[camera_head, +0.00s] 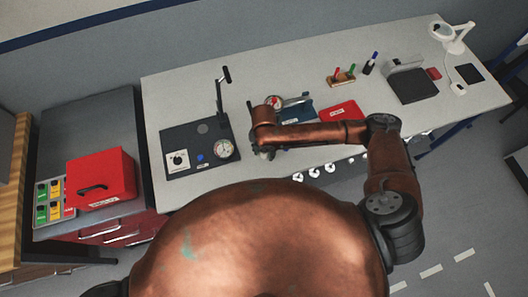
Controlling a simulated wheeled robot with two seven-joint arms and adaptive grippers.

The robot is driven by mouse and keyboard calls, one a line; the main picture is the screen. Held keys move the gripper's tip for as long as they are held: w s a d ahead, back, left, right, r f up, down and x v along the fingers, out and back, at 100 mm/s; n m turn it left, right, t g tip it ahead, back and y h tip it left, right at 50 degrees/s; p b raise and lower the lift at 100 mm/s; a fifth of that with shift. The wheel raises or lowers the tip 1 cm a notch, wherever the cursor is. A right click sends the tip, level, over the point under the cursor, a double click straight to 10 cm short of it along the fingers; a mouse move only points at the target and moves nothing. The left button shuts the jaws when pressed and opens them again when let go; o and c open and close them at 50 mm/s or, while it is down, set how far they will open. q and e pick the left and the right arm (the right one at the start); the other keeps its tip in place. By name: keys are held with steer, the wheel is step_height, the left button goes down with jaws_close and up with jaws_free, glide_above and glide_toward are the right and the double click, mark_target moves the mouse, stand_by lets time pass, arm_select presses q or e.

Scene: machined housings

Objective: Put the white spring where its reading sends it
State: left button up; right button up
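I cannot make out the white spring for certain; it may be hidden by my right arm or too small to tell. A dark test plate (180,137) with an upright post, a round dial gauge (223,149) and a blue button (200,157) stands at the left of the bench. My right gripper (266,152) points down near the bench's front edge, just right of the gauge. Its fingers are small and partly hidden by the arm, so I cannot tell whether it is open or holds anything. My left gripper is not in view.
A red box (100,178) and green, yellow and red bins (55,189) sit on the left cabinet. Behind my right arm are a blue fixture (297,109) and red tray (341,112). Several white round items (314,172) line the bench front. A lamp (452,37) stands far right.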

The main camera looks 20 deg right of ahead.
steer(key=shift+r, duration=0.1)
arm_select(q)
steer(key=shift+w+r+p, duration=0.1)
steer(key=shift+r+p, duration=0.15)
steer(key=shift+p, duration=0.05)
arm_select(e)
step_height(320, 180, up, 12)
stand_by(2.3)
